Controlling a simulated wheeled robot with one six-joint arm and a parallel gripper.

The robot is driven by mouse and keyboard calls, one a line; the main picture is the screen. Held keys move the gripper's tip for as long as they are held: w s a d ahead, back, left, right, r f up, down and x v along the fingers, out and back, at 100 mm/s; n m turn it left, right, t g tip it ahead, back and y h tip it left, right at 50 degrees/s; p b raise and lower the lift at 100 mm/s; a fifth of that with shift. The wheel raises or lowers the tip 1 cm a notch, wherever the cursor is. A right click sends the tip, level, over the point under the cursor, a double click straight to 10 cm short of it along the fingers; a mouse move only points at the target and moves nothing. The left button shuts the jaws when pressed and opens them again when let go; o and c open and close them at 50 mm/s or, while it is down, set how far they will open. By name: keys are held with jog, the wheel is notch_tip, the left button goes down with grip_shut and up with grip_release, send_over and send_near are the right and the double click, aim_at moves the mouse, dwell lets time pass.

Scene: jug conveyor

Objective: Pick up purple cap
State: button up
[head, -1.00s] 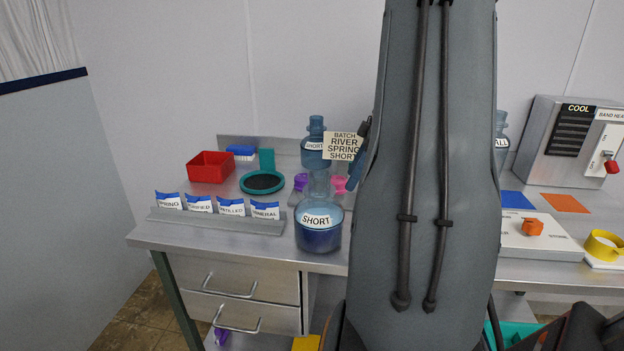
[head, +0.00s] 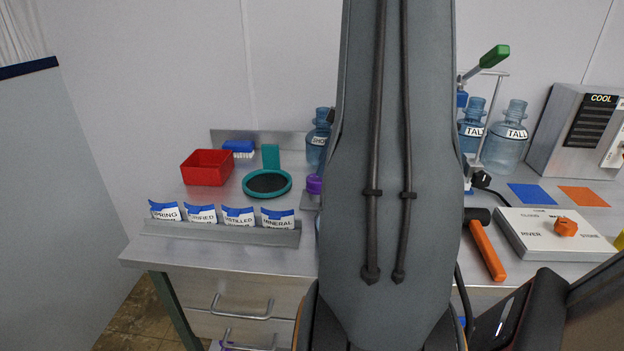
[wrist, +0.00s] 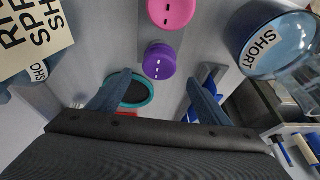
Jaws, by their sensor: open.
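The purple cap (wrist: 160,61) sits on a small grey plate in the wrist view, just beyond the fingertips and near the middle between them. A pink cap (wrist: 170,12) is on the same plate beside it. In the head view the purple cap (head: 314,184) shows at the left edge of my arm, partly hidden. My gripper (wrist: 159,80) is open and empty, its two blue-grey fingers spread apart. My arm hides the gripper and the pink cap in the head view.
A jug labelled SHORT (wrist: 285,45) stands right of the caps in the wrist view. A batch sign (wrist: 32,35) is at upper left. The head view shows a teal-rimmed dish (head: 267,184), a red bin (head: 207,167), a label rack (head: 220,233) and TALL jugs (head: 503,142).

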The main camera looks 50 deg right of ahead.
aim_at(317, 178)
jog(key=shift+p+x, duration=0.5)
jog(key=shift+x, duration=0.65)
jog(key=shift+d+p+x, duration=0.1)
jog(key=shift+p+x, duration=0.4)
jog(key=shift+x, duration=0.6)
jog(key=shift+d+p+x, duration=0.15)
jog(key=shift+p+x, duration=0.35)
jog(key=shift+x, duration=0.6)
jog(key=shift+s+f, duration=0.1)
jog(key=shift+f, duration=0.05)
jog(key=c, duration=1.1)
